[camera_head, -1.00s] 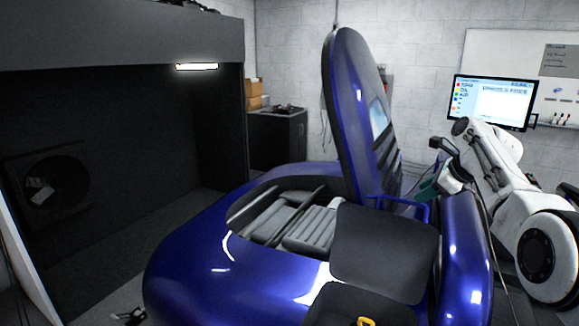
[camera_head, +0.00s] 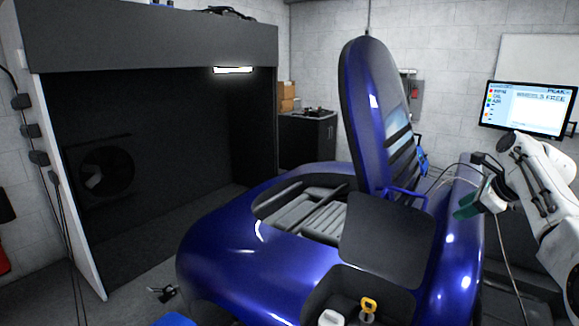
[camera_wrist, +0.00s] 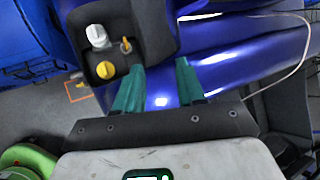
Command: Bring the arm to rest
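My gripper (camera_head: 470,203) with green fingers is beside the right flank of the blue car (camera_head: 237,262) in the head view, held on my white arm (camera_head: 545,180). In the wrist view, the two green fingers of my gripper (camera_wrist: 160,72) stand apart with nothing visible between them. The blue body of the car (camera_wrist: 238,72) shows beyond the fingers. I cannot tell how far the fingertips are from the bodywork. A thin pale cable (camera_wrist: 291,70) curves at the right of the wrist view.
The car's tall lid (camera_head: 366,110) stands raised. A dark recess with a yellow-handled part (camera_head: 369,304) and a white cap (camera_head: 331,318) is at its front. A monitor (camera_head: 527,109) reads "WHEELS FREE". A dark fan enclosure (camera_head: 150,45) stands left; floor (camera_head: 135,298) shows between.

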